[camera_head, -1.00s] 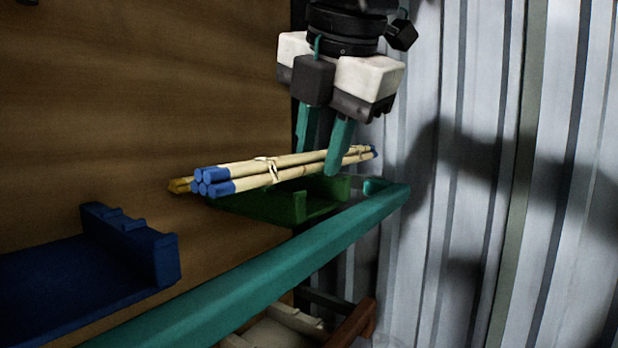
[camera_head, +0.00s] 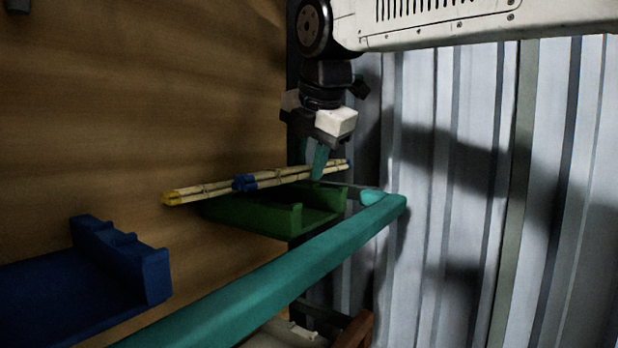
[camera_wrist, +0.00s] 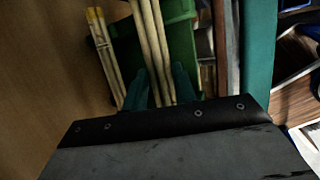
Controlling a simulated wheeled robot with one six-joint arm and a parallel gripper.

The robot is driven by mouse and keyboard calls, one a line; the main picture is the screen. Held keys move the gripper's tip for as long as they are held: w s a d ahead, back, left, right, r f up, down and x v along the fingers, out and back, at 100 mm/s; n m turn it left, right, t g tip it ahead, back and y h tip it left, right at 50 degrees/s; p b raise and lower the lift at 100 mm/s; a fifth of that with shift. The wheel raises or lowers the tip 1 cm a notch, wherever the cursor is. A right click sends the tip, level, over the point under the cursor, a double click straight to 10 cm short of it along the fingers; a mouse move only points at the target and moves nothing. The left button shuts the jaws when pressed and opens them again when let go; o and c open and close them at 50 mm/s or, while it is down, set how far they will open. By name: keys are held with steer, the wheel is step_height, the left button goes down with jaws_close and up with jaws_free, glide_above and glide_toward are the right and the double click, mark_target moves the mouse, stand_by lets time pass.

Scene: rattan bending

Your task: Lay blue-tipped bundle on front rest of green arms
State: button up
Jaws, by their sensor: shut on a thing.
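The blue-tipped bundle (camera_head: 263,180) of pale canes is in my gripper (camera_head: 318,176), which is shut on it. Whether the held bundle touches the green arms cannot be told.
Blue arms (camera_head: 120,265) stand at the lower left. A teal rail (camera_head: 270,275) runs diagonally in front of the green arms. A wooden wall (camera_head: 130,110) is behind and a grey corrugated wall (camera_head: 450,170) is at the right. The yellow-tipped canes (camera_wrist: 103,50) are close beside the held ones.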

mark_target(309, 171)
steer(key=shift+s+f, duration=0.15)
steer(key=shift+f, duration=1.35)
steer(key=shift+f, duration=0.1)
steer(key=o, duration=1)
